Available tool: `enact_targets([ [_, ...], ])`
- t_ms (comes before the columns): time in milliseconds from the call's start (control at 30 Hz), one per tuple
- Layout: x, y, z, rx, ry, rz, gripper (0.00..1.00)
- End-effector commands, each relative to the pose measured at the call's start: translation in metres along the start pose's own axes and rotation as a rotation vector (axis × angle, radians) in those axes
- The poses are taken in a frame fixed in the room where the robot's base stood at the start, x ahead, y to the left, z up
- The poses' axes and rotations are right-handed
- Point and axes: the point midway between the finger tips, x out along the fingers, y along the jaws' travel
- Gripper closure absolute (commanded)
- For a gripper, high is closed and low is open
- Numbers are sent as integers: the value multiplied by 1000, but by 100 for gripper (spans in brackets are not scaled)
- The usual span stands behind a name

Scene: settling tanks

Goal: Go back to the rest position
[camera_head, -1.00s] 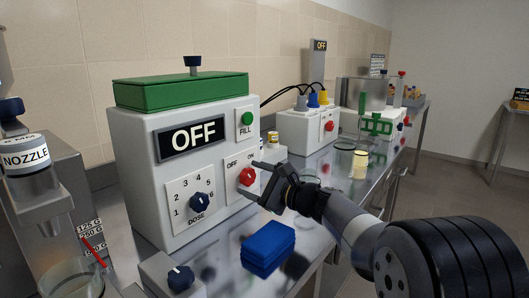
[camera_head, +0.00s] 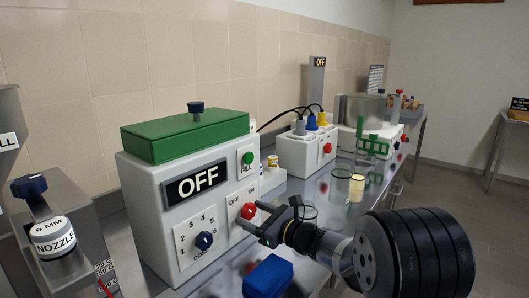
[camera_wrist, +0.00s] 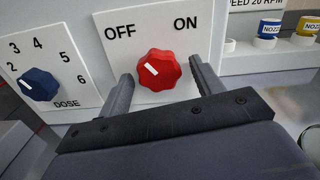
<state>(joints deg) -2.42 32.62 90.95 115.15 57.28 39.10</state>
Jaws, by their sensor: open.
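My gripper (camera_head: 250,214) is open and empty, in front of the white machine with the green lid (camera_head: 185,135). In the wrist view its two fingers stand either side of the red OFF/ON knob (camera_wrist: 158,70), with gaps to it; I cannot tell how far in front of it they are. The knob's white mark points up and left, toward OFF. The knob also shows in the head view (camera_head: 249,210), just behind the fingers. The machine's display (camera_head: 197,186) reads OFF.
A blue dose dial (camera_head: 204,240) is left of the knob and a green FILL button (camera_head: 247,158) above it. A blue block (camera_head: 268,277) lies on the steel bench below my arm. Glassware (camera_head: 340,186) stands beyond my wrist.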

Motion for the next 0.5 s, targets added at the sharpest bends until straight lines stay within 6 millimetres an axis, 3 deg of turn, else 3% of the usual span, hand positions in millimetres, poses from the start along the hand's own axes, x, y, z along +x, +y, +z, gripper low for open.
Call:
enact_targets([
  [200, -3, -1, 3, 118, 1, -1, 37],
  [500, -64, -1, 0, 111, 0, -4, 37],
])
